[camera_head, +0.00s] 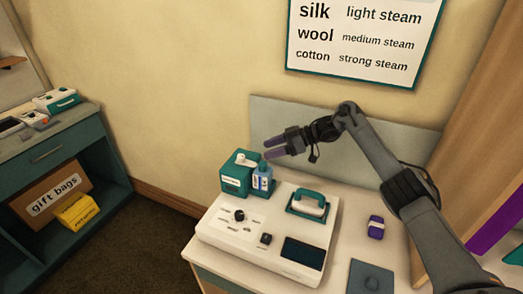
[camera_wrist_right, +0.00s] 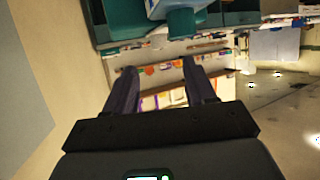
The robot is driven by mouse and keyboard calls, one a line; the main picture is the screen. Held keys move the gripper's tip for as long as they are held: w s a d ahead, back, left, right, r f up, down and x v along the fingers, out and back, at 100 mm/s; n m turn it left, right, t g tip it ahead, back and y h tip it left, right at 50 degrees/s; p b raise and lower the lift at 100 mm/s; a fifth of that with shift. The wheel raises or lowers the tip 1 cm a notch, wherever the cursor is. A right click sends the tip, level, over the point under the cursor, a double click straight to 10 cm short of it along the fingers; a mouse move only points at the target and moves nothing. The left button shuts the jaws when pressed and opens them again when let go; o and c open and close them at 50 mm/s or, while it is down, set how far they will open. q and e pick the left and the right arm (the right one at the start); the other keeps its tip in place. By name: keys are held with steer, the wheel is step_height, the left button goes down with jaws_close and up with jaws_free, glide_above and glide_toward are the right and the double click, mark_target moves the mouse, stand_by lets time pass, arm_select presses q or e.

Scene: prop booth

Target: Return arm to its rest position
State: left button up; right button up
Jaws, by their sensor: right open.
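My right arm comes in from the right in the head view. Its gripper (camera_head: 277,147) points left, raised above the back of the white steamer console (camera_head: 213,235). The fingers are apart and nothing is between them. The right wrist view shows the same open gripper (camera_wrist_right: 160,88), its two fingers with empty space between. In the head view, a blue-labelled bottle (camera_head: 262,181) and a teal box (camera_head: 236,175) stand just below and left of the fingertips; I cannot tell the exact gap. My left gripper does not show in either view.
The console carries a knob (camera_head: 239,215), a dark screen (camera_head: 303,253) and a teal-handled iron (camera_head: 311,204). A purple item (camera_head: 376,227) and a grey-blue pad (camera_head: 370,278) lie to the right. A fabric chart (camera_head: 366,40) hangs on the wall. A teal cabinet (camera_head: 62,146) stands left.

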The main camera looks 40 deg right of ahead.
steer(key=shift+s+d+r, duration=0.15)
steer(key=shift+s+d, duration=0.15)
